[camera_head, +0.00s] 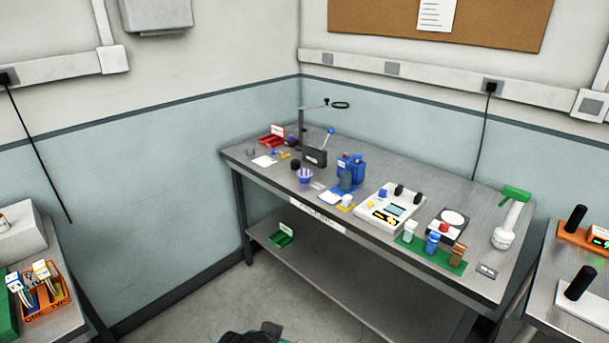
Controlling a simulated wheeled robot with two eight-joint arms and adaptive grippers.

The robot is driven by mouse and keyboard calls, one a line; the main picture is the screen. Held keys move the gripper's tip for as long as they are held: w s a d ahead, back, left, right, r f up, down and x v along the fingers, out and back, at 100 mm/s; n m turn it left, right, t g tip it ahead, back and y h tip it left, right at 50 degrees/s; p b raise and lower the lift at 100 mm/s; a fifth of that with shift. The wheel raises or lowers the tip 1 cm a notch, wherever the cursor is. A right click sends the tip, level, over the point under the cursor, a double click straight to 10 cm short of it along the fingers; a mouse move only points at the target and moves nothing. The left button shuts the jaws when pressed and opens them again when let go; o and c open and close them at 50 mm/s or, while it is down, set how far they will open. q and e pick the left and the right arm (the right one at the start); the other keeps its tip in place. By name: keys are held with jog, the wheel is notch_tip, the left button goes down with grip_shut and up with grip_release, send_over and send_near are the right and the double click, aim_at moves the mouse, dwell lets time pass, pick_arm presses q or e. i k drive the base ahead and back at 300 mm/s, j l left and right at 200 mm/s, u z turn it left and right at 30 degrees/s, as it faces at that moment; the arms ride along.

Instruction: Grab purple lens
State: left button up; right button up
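A small round purple and white item (304,176) stands near the front edge of the metal workbench (262,178), left of the blue device. Neither of my grippers shows in the head view.
A blue device (352,165), a white control box (390,209), a green rack (455,264) with bottles and a green-topped spray bottle (510,217) crowd the bench. A ring stand (301,125) rises behind. An orange crate (62,301) is left. Floor before the bench is mostly clear.

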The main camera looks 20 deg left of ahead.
aim_at(303, 173)
jog(key=i+j+z, duration=0.1)
jog(key=i+j, duration=0.8)
